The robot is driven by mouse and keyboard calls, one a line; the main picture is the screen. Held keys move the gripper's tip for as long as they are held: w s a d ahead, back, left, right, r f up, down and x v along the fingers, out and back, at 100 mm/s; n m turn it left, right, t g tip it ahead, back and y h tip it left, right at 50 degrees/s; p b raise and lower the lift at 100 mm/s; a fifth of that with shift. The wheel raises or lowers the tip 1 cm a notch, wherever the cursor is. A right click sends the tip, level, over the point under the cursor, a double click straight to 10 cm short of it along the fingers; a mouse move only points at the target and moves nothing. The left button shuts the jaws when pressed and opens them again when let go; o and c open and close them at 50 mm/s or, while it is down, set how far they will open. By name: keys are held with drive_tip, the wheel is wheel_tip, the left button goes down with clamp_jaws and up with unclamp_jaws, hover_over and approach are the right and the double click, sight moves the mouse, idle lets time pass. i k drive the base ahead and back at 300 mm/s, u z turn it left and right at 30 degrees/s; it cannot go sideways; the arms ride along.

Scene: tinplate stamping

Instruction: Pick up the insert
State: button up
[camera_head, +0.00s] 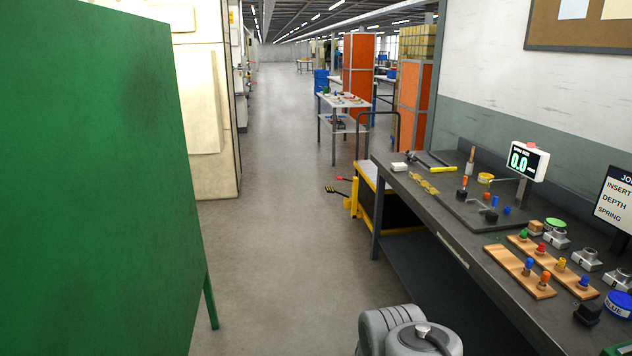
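Several small colour-topped pieces stand on the dark workbench (440,212) at the right; which of them is the insert I cannot tell. One wooden board (503,260) holds a blue-topped piece (528,266) and an orange-topped piece (545,280). A second wooden board (571,274) holds a green (523,234), a red (541,248), a yellow (561,264) and a blue one (583,281). More small pieces, one orange-topped (463,187), stand on a dark plate farther back. My gripper is not in view; only a grey part of my arm shows at the bottom.
A digital display (527,161) reads 0.0. A sign (615,200) shows "INSERT", "DEPTH", "SPRING", partly cut off. A green panel (95,180) fills the left. The floor aisle (280,220) is mostly clear.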

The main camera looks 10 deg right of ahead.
sight(556, 238)
drive_tip(key=u, duration=0.2)
drive_tip(key=i, duration=1.7)
drive_tip(key=z, duration=0.45)
drive_tip(key=i, duration=0.9)
drive_tip(key=z, duration=1.6)
drive_tip(key=i, duration=0.8)
drive_tip(key=z, duration=0.75)
drive_tip(key=i, duration=0.45)
drive_tip(key=u, duration=0.05)
